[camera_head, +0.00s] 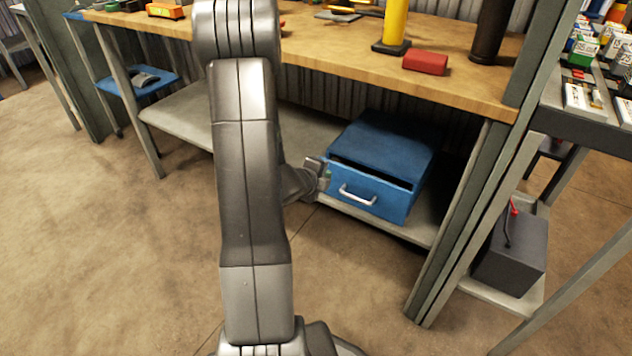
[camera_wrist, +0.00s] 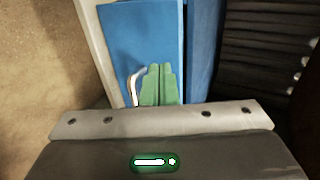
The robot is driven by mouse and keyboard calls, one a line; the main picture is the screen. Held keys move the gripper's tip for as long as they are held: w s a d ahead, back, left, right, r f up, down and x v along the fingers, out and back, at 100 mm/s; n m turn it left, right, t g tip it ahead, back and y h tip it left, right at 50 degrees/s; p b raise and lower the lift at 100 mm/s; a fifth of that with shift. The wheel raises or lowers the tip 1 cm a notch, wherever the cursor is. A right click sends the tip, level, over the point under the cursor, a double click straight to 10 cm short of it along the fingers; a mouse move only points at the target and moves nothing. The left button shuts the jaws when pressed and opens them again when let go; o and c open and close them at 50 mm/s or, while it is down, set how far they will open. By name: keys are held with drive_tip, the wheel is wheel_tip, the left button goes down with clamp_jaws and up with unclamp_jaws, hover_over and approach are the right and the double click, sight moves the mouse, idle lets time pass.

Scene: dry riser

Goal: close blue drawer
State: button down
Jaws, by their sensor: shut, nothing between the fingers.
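The blue drawer (camera_head: 385,206) sits in a blue cabinet (camera_head: 388,138) on the shelf under the workbench. It stands partly open, with a dark gap behind the top of its front. Its silver handle (camera_head: 357,196) faces the room. My gripper (camera_head: 325,179) is at the left end of the drawer front, beside the handle. In the wrist view the green fingertips of my gripper (camera_wrist: 159,84) are together and empty, in front of the blue drawer front (camera_wrist: 135,35). The handle (camera_wrist: 135,85) shows just left of them. I cannot tell whether the fingers touch the drawer.
The wooden workbench (camera_head: 455,85) is above, with a red block (camera_head: 425,62) and a yellow cylinder (camera_head: 395,22) on it. A grey post (camera_head: 460,210) stands right of the cabinet. A dark battery-like box (camera_head: 511,255) is farther right. The floor in front is clear.

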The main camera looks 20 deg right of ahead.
sight(337, 167)
drive_tip(key=shift+w+d, duration=1.2)
drive_tip(key=shift+d, duration=0.25)
drive_tip(key=shift+w+d+r+p, duration=0.15)
drive_tip(key=shift+w+d+p, duration=0.3)
drive_tip(key=shift+w+d, duration=1.05)
drive_tip(key=shift+d, duration=0.1)
drive_tip(key=shift+s, duration=0.1)
